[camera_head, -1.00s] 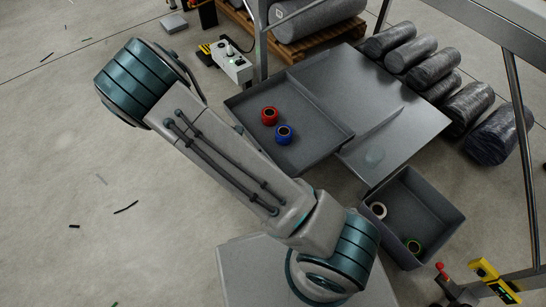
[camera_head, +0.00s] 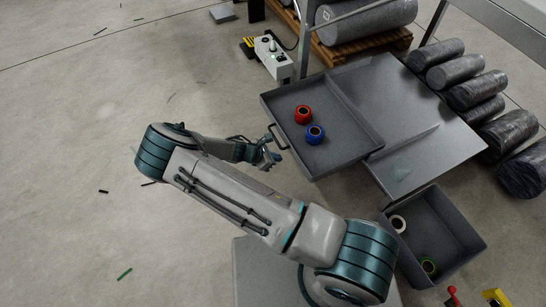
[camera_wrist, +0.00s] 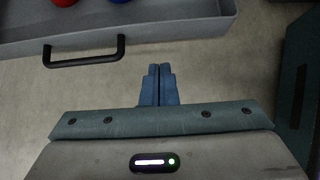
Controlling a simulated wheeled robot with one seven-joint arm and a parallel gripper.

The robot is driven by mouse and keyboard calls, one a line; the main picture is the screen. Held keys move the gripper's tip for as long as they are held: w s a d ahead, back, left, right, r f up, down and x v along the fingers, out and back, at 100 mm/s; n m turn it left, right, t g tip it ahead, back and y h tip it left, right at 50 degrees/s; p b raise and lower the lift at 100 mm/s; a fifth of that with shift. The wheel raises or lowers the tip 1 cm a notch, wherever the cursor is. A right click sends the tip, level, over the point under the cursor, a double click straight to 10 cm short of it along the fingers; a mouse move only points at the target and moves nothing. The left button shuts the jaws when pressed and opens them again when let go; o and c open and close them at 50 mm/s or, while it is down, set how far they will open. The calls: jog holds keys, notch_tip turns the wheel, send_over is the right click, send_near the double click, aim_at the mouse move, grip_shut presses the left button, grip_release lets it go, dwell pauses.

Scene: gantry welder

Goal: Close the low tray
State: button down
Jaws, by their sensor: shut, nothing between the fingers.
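The low tray (camera_head: 349,149) is a grey, shallow drawer pulled out to the left from under a flat grey metal top (camera_head: 408,110). A red tape roll (camera_head: 303,114) and a blue tape roll (camera_head: 315,134) lie in it. Its dark bar handle (camera_head: 277,137) is on its left front wall. The handle also shows in the wrist view (camera_wrist: 84,62), at upper left. My gripper (camera_head: 274,158) is shut and empty, just outside the tray front near the handle and apart from it. In the wrist view my fingertips (camera_wrist: 160,68) point toward the tray front, right of the handle.
A control box (camera_head: 272,58) stands behind the tray. Dark wrapped rolls (camera_head: 474,91) lie at right.

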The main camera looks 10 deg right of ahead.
aim_at(297, 156)
jog(key=shift+w+d+f+b, duration=0.35)
jog(key=shift+d+f+b, duration=0.1)
jog(key=shift+d, duration=0.55)
jog(key=shift+w+d+f+b, duration=0.4)
jog(key=shift+d, duration=0.65)
jog(key=shift+w+d+f+b, duration=0.35)
jog(key=shift+d+f+b, duration=0.1)
jog(key=shift+d, duration=0.55)
